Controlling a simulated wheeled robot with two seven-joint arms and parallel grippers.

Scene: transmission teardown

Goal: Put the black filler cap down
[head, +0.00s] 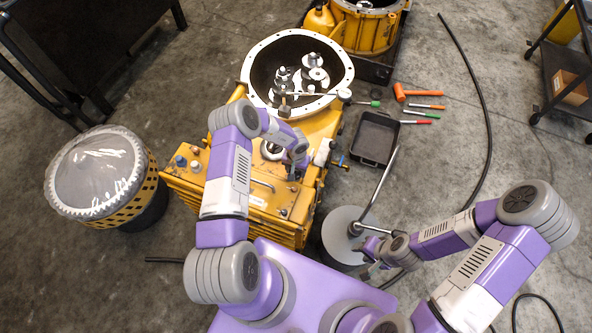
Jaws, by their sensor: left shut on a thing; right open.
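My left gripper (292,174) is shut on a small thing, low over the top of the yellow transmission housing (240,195). The thing in its jaws is too small and too covered by the fingers to make out clearly; I take it to be the black filler cap. A pale round fitting (271,150) on the housing shows just left of the gripper, partly behind the arm. My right gripper (368,264) is open and empty beside the round grey stand (340,228), at its lower right.
A long metal bar tool (381,187) reaches across the grey stand. A black tray (375,138), an orange mallet (402,93) and several coloured-handled tools lie on the floor to the right. A plastic-covered drum (98,172) stands left. The open bell housing (335,50) holds loose metal parts.

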